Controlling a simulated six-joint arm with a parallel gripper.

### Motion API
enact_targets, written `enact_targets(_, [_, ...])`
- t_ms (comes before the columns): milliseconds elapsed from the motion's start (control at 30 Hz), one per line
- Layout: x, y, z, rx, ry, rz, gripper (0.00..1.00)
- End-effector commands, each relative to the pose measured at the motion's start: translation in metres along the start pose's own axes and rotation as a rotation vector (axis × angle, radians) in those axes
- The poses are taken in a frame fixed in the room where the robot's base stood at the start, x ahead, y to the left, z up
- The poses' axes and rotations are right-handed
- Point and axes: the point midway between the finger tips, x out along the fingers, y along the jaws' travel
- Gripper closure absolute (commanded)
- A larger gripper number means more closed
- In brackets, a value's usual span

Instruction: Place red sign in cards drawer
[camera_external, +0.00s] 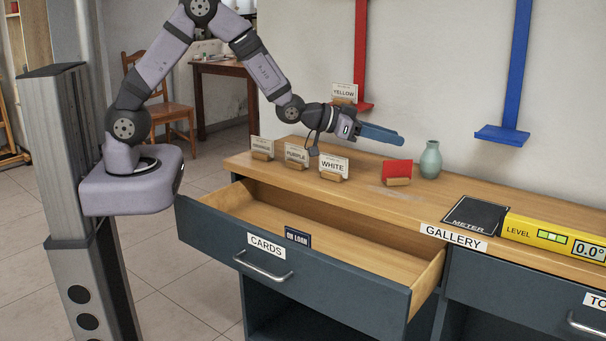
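A red sign (397,169) stands in a small wooden holder (397,182) on the wooden counter, beside a green vase. The cards drawer (320,270), labelled CARDS, is pulled open below the counter. A dark ON LOAN sign (297,236) stands inside it near the front panel. My gripper (400,140) is above the counter, just above and behind the red sign in the picture, its blue fingers pointing right. It appears apart from the sign. The fingers overlap from this side, so their opening is hidden.
WHITE (333,165), PURPLE (296,154) and another sign (262,147) stand left on the counter. A YELLOW sign (343,92) is behind my wrist. The vase (431,160), METER mat (474,216) and yellow level (552,237) are right. Most of the drawer floor is bare.

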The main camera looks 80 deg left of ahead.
Motion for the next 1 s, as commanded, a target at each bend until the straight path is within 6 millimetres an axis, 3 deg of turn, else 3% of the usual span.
enact_targets(33, [0.004, 0.0, 0.018, -0.001, -0.008, 0.0, 0.73])
enact_targets(100, [0.009, 0.0, 0.033, -0.001, -0.007, 0.0, 0.73])
enact_targets(267, [0.016, 0.0, 0.053, 0.0, -0.002, 0.0, 0.73])
enact_targets(1000, [0.04, 0.0, 0.057, 0.0, -0.001, 0.0, 0.73])
